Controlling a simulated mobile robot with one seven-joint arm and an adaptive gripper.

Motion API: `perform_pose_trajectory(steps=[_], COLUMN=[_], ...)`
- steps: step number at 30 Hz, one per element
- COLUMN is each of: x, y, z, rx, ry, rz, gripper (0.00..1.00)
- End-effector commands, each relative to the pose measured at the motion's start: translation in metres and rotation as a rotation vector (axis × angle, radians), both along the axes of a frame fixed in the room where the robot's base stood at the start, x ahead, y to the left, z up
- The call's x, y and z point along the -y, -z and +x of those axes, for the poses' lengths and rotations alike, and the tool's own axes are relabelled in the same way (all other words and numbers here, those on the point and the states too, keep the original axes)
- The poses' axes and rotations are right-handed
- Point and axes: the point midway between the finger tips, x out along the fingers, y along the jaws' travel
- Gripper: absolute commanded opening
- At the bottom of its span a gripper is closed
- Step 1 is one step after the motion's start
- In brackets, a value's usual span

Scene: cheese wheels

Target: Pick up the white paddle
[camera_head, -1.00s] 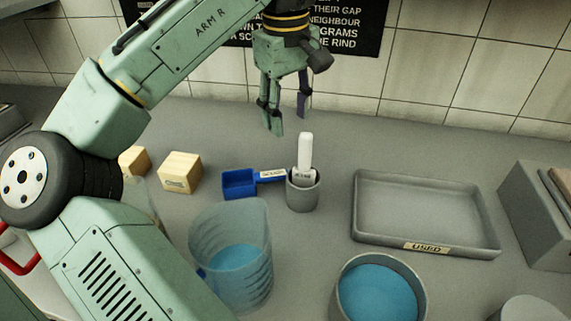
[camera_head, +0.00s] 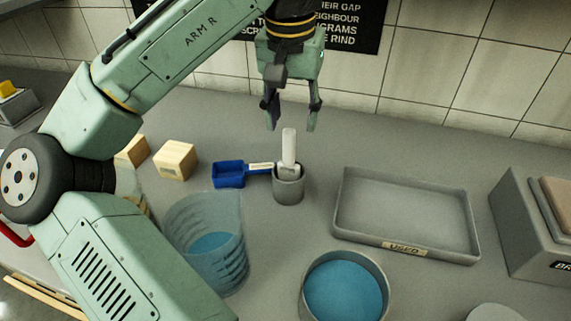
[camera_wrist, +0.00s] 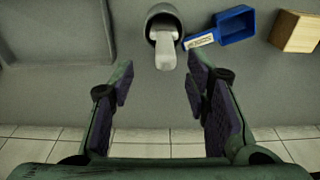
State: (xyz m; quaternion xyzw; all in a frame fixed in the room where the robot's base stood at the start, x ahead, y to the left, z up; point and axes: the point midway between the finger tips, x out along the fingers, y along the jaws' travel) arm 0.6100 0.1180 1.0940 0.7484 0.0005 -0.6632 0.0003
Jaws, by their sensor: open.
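The white paddle (camera_head: 289,146) stands handle up in a small grey cup (camera_head: 289,189) on the counter. Its lower end is hidden inside the cup. My gripper (camera_head: 292,128) is open and empty, with its fingers pointing down just above and behind the paddle's handle. In the wrist view the paddle (camera_wrist: 165,50) lies beyond the fingertips, roughly centred between the open fingers (camera_wrist: 158,80), and the cup (camera_wrist: 163,14) shows at the top edge.
A blue scoop (camera_head: 229,174) lies left of the cup, its labelled handle close to it. Wooden blocks (camera_head: 175,160) sit farther left. A clear jug (camera_head: 207,243) and a round container (camera_head: 345,290) of blue liquid stand in front. A grey tray labelled USED (camera_head: 350,232) lies right.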

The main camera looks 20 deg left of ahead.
Motion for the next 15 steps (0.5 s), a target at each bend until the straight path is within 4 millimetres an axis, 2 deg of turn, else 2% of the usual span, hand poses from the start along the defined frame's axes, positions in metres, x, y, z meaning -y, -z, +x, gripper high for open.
perform_pose_trajectory(steps=[3, 11, 15], x=[0.000, -0.003, -0.008], y=[0.019, 0.040, 0.066], z=[0.002, 0.005, 0.008], rx=[-0.001, -0.001, -0.001], ry=[0.001, -0.003, -0.005], rz=[-0.003, 0.001, 0.001], gripper=[0.43, 0.43, 0.43])
